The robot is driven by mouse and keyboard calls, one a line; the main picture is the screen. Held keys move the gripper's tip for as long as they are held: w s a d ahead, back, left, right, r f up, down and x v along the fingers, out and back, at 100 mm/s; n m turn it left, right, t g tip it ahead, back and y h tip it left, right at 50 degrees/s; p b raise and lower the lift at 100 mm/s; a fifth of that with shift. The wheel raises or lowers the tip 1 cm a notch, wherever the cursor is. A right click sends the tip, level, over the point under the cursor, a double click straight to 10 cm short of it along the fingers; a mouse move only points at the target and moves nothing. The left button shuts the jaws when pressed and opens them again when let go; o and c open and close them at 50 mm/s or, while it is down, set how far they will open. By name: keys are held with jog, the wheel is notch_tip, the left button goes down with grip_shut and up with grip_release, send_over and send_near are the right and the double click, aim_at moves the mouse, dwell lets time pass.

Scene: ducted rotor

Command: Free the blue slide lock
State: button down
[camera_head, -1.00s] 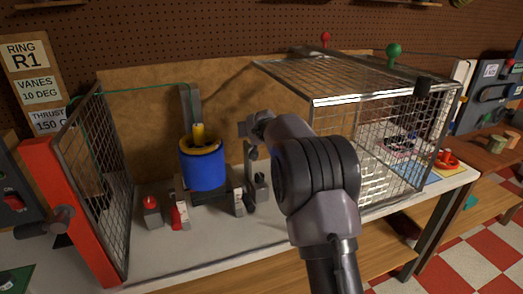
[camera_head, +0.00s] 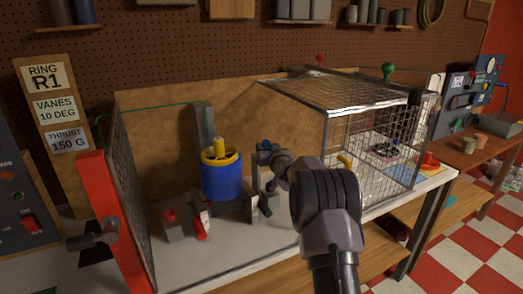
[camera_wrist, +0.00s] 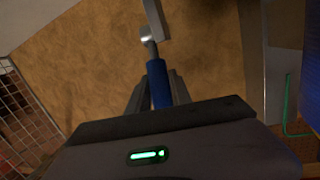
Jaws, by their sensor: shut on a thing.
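The blue slide lock (camera_wrist: 158,84) shows in the wrist view as a narrow blue bar, in line with a pale metal rod (camera_wrist: 148,44) beyond it. My gripper (camera_wrist: 159,93) is shut on this bar, with a dark finger on each side. The duct has a yellow rim and hub and stands upright. I cannot tell from these frames whether the lock is free.
A red-framed mesh panel (camera_head: 115,225) stands at the left of the bench. A wire cage (camera_head: 365,150) stands at the right. Small red-topped blocks (camera_head: 173,225) sit in front of the duct.

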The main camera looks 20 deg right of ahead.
jog(key=shift+f, duration=0.15)
jog(key=c, duration=1.2)
grip_release()
jog(key=shift+o, duration=0.2)
jog(key=s+a+r+p, duration=0.2)
jog(key=s, duration=1.5)
jog(key=shift+r, duration=0.2)
jog(key=shift+s, duration=0.1)
